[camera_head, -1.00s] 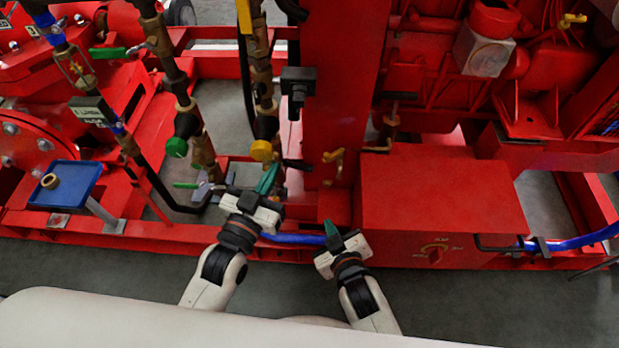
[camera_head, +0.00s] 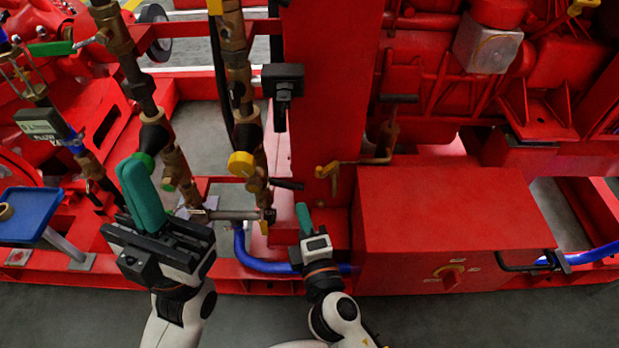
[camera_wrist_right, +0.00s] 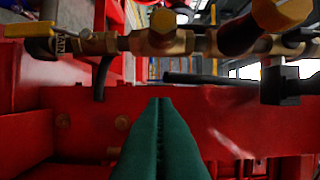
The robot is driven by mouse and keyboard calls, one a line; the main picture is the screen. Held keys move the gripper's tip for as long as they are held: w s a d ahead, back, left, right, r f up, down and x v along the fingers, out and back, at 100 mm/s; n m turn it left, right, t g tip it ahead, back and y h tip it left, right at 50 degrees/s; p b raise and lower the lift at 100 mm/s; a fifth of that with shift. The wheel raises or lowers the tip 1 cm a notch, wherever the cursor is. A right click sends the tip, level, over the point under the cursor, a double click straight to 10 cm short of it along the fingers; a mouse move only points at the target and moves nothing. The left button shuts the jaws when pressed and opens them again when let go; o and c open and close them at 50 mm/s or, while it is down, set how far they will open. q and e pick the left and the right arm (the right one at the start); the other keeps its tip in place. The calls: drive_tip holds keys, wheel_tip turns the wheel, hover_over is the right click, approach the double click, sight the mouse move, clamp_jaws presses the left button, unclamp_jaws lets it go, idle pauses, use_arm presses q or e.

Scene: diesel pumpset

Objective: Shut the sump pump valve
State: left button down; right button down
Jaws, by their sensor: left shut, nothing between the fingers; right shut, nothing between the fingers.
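No label readable here names the sump pump valve, so I cannot tell which fitting it is. The black lever also shows in the right wrist view (camera_wrist_right: 215,79).
A red box with a rotary switch (camera_head: 449,275) stands right of my right gripper. A blue hose (camera_head: 262,265) runs low between my arms. A blue tray (camera_head: 32,218) is at the left. Grey floor is clear in front.

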sight(327, 168)
drive_tip(key=shift+w, duration=0.1)
drive_tip(key=x, duration=1)
drive_tip(key=d, duration=0.4)
drive_tip(key=shift+s, duration=0.3)
drive_tip(key=shift+s+d, duration=0.15)
drive_tip(key=shift+d, duration=0.1)
